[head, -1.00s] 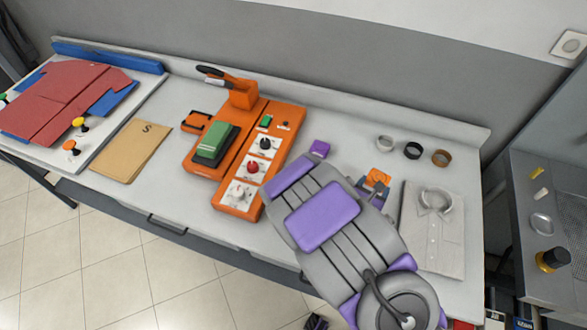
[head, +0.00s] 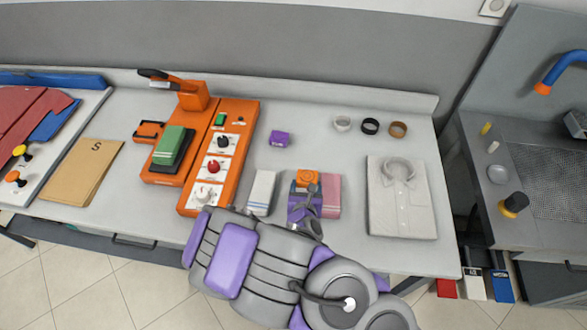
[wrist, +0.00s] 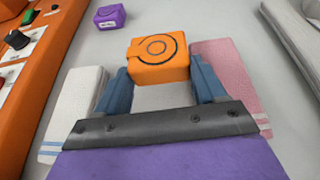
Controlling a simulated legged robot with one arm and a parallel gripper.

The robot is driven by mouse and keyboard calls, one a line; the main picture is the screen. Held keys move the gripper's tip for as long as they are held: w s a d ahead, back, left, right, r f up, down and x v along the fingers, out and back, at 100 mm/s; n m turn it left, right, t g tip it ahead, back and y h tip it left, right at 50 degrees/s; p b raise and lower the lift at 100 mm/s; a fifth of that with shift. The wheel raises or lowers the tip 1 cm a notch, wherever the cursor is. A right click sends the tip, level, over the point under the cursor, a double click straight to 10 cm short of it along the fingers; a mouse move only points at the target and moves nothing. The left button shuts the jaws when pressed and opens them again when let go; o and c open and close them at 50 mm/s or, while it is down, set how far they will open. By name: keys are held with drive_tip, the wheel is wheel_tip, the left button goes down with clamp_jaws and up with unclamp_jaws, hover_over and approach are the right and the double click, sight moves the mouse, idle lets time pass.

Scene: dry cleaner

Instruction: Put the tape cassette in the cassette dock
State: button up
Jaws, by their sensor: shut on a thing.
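The tape cassette appears to be the orange block with a dark ring mark (wrist: 158,57). It also shows in the head view (head: 307,177). My gripper (wrist: 160,82) is shut on it, with a blue-grey finger on each side. The block is over the table between a white towel and a pink towel; its height is hard to tell. The cassette dock is probably the small dark-centred orange holder (head: 149,131) on the left side of the orange press machine (head: 243,118), but I cannot be sure. It looks empty and is far left of my gripper.
White towel (head: 262,192) and pink towel (head: 331,195) flank my gripper. A purple box (head: 280,138) stands behind. The press's raised handle (head: 172,80) and green-topped pad (head: 169,145) are tall. A folded shirt (head: 398,198) lies right. Clear table (head: 315,148) lies behind the cassette.

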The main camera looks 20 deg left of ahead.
drive_tip(key=shift+w+a+f+b, duration=0.3)
drive_tip(key=shift+w+a+b, duration=0.2)
drive_tip(key=shift+w+b, duration=0.45)
drive_tip(key=b, duration=0.4)
hover_over(298, 164)
drive_tip(key=s, duration=0.2)
drive_tip(key=shift+w+d+f, duration=0.15)
drive_tip(key=shift+w+f, duration=0.1)
drive_tip(key=shift+f, duration=0.1)
wheel_tip(298, 164, down, 4)
drive_tip(key=shift+r+b, duration=0.15)
drive_tip(key=shift+b, duration=0.9)
drive_tip(key=shift+r, duration=0.15)
drive_tip(key=o, duration=1.1)
drive_tip(key=shift+c, duration=0.2)
drive_tip(key=shift+s, duration=0.15)
drive_tip(key=p+v, duration=0.3)
drive_tip(key=v, duration=0.7)
drive_tip(key=shift+r+p, duration=0.15)
drive_tip(key=shift+p, duration=0.15)
drive_tip(key=shift+v, duration=0.9)
